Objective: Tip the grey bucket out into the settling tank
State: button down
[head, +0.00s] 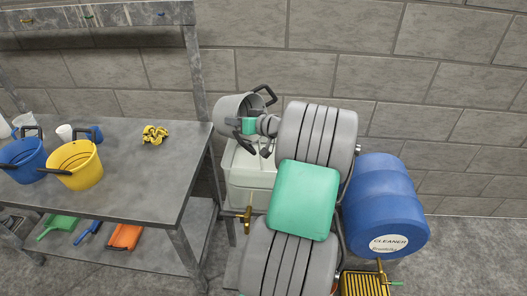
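The grey bucket (229,106) is in the middle of the head view, raised and tilted over the settling tank (250,178). A black handle loop stands out at its upper right. The tank is a pale box with a brass tap (247,215) on its front. My gripper (252,147) is at the bucket's lower right side, with dark fingers against it, and appears shut on it. My arm hides part of the bucket and much of the tank. I cannot see the bucket's contents or any liquid running out.
A grey workbench (135,185) at the left bears a blue bucket (22,158), a yellow bucket (75,168) and a yellow cloth (155,134). Scoops lie on its lower shelf. A block wall closes the back.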

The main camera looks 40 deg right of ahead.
jog(key=shift+s+d+f+t+b, duration=0.15)
jog(key=shift+s+t+b, duration=0.25)
jog(key=shift+b, duration=0.45)
jog(key=shift+s+d+f+t+b, duration=0.1)
jog(key=shift+s+f+t+b, duration=0.1)
jog(key=shift+s+b, duration=0.45)
